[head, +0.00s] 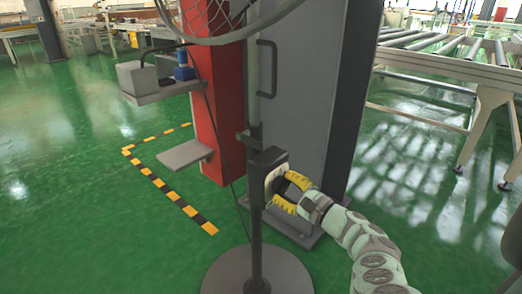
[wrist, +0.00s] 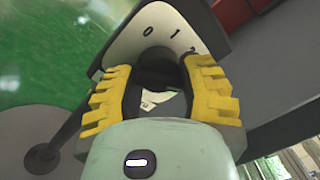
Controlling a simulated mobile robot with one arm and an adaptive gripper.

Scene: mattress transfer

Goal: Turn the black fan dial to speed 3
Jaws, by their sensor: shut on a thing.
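The fan stands on a round dark base (head: 232,272) with a thin pole, and its wire cage (head: 222,18) is cut off at the top of the head view. A dark control box (head: 266,160) with a pale face is fixed to the pole. In the wrist view, the pale dial plate (wrist: 152,40) shows the marks 0 and 1 and part of a further mark at the right. My gripper (head: 287,190) has yellow fingers, shut around the black dial (wrist: 157,62), one finger on each side. The fingers partly hide the dial, and its setting cannot be told.
A red column (head: 218,120) and a grey panel (head: 302,95) with a handle stand close behind the fan. A small shelf (head: 185,153) sticks out at the left. A roller conveyor (head: 480,70) stands at the right. Green floor (head: 90,230) is open at the left.

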